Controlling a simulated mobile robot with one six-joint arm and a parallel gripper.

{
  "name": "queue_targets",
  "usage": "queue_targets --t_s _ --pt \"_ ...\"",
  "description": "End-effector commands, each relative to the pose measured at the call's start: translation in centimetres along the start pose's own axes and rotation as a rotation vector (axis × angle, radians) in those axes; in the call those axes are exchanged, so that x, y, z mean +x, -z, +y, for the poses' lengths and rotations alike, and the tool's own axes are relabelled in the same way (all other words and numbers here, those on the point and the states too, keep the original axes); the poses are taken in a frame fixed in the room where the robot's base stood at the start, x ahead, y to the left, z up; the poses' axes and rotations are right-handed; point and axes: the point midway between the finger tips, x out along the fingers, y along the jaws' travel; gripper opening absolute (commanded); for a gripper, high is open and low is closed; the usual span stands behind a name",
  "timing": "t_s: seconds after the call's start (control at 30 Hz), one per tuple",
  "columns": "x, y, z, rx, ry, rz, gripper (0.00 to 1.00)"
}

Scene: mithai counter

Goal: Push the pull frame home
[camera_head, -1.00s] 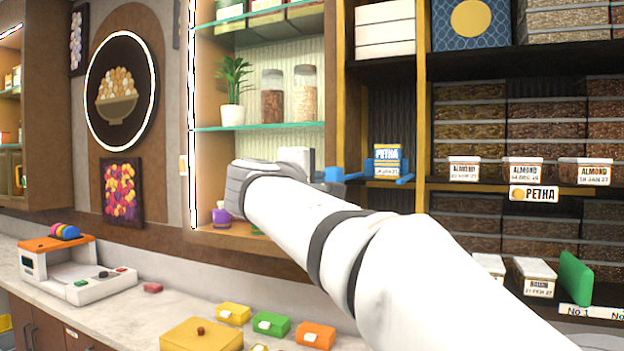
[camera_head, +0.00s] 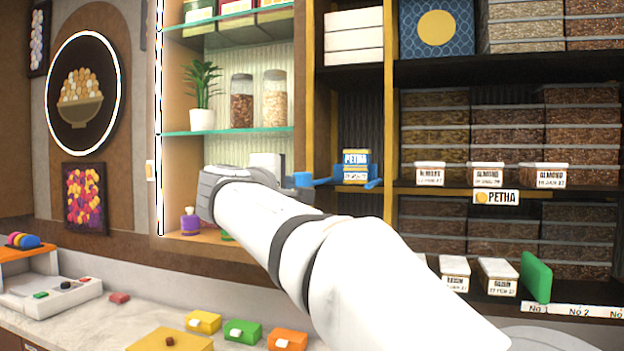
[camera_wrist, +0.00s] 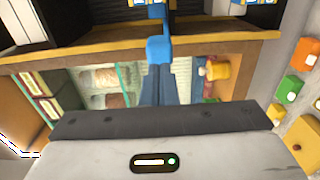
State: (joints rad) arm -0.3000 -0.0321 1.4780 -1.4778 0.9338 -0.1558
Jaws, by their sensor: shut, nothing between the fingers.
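The blue pull frame (camera_head: 372,184) lies on a shelf of the dark rack, around the foot of a small blue and yellow PETHA pack (camera_head: 356,160). Its handle (camera_head: 302,180) sticks out toward the left, past the shelf edge. In the wrist view the blue handle block (camera_wrist: 158,50) is straight ahead of my gripper (camera_wrist: 158,70). The fingers are shut and empty, with their tips at or very close to the block; I cannot tell whether they touch. In the head view my arm hides most of the gripper.
A yellow-brown upright (camera_head: 306,90) and a cabinet with glass shelves (camera_head: 230,130) and jars stand beside the frame. ALMOND boxes (camera_head: 486,175) line the same shelf at right. Several coloured boxes (camera_head: 243,331) stand on the counter below.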

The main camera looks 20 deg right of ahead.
Motion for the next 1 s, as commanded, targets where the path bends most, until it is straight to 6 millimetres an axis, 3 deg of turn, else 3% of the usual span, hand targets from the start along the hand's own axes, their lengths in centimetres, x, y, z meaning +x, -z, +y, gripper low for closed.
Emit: queue_targets --t_s 1.0 --pt "4.2 -0.1 0.0 0.0 0.001 -0.003 0.0"
